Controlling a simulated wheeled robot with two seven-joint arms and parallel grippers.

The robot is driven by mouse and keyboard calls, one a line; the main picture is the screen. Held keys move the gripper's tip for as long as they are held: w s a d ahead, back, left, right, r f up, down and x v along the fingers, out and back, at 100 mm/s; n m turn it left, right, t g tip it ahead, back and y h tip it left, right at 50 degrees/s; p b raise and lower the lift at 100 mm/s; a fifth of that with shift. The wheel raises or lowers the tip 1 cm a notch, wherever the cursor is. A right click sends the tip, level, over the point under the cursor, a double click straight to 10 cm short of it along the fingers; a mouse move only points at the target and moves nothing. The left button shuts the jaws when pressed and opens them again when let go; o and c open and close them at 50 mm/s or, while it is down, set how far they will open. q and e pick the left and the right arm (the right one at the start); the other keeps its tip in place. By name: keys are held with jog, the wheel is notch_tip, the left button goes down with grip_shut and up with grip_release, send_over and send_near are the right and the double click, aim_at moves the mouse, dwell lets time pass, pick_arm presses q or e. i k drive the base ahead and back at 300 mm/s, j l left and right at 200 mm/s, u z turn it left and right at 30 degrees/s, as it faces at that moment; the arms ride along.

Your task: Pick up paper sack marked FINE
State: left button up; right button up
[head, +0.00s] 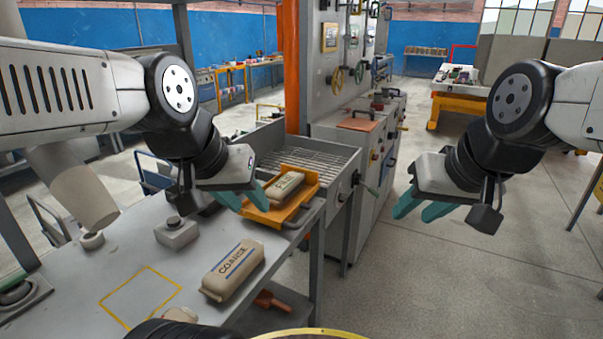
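A tan paper sack (286,187) lies in an orange tray at the far right end of the bench. Its marking is too small to read. A second tan paper sack (233,268), clearly marked COARSE, lies on the grey bench nearer to me. My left gripper (251,208) is at the left side of the orange tray, its teal fingers apart and nothing seen between them. I cannot tell whether it touches the tray. My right gripper (414,217) is over the floor, right of the bench, with its teal fingers apart and empty.
The orange tray (307,197) sits by a grey roller conveyor (312,157). A grey button box (176,232) stands on the bench (85,275) left of the tray. A yellow outlined square (137,296) on the bench is mostly clear.

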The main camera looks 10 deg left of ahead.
aim_at(278, 194)
jog(key=i+l+u, duration=0.15)
jog(key=i+l, duration=0.35)
jog(key=i+u, duration=0.15)
jog(key=u, duration=1.3)
